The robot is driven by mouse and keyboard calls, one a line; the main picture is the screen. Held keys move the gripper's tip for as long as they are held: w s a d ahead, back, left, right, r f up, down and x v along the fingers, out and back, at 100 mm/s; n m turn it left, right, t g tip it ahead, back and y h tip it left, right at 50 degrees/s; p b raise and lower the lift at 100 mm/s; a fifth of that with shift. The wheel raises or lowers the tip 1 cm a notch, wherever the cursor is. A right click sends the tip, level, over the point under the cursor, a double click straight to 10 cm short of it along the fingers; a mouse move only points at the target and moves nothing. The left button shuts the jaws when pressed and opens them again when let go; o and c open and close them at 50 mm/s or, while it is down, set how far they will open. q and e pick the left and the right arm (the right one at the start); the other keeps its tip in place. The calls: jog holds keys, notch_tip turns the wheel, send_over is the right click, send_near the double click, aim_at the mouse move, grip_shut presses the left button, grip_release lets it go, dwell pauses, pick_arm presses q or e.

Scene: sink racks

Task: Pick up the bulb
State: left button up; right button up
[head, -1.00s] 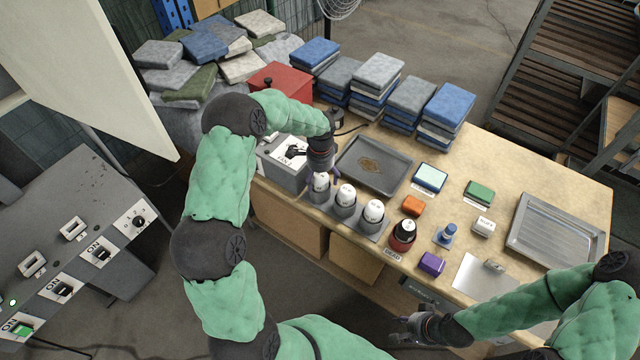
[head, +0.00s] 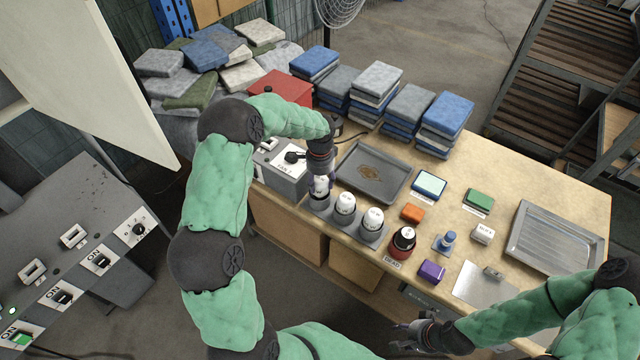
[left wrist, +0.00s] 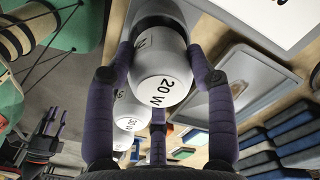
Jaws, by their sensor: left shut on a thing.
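A white bulb marked "20 W" (left wrist: 163,75) is between the purple fingers of my left gripper (left wrist: 163,62), which is shut on it. In the head view the gripper (head: 320,178) reaches down onto this bulb (head: 320,187) at the left end of the grey holder (head: 371,240). The bulb's lower end is hidden, so I cannot tell whether it is clear of its socket. A second bulb (head: 345,203) and a third bulb (head: 372,218) stand in the holder to the right. My right gripper (head: 400,336) hangs low in front of the table with its fingers apart, empty.
A grey box with a dial (head: 283,168) stands left of the holder, and a dark tray (head: 372,172) lies behind it. A red container (head: 401,243) by a "DEAD" label, an orange block (head: 413,213) and a purple block (head: 432,271) are to the right. Cloth stacks line the back.

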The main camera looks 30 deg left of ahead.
pick_arm(q)
jog(key=d+r, duration=0.1)
jog(key=r, duration=0.1)
jog(key=s+d+r+p, duration=0.1)
jog(key=r, duration=0.1)
jog(key=s+d+r, duration=0.1)
jog(key=r, duration=0.1)
jog(key=shift+s+d+r+p, duration=0.2)
jog(key=shift+d+r+p, duration=0.1)
jog(key=shift+d+p, duration=0.1)
jog(key=shift+c, duration=1)
jog(key=s+d+r+p, duration=0.1)
jog(key=s+d+r, duration=0.3)
jog(key=d, duration=0.4)
jog(key=shift+s+r+p, duration=0.15)
jog(key=shift+s+p, duration=0.2)
jog(key=shift+s, duration=0.2)
jog(key=shift+d, duration=0.1)
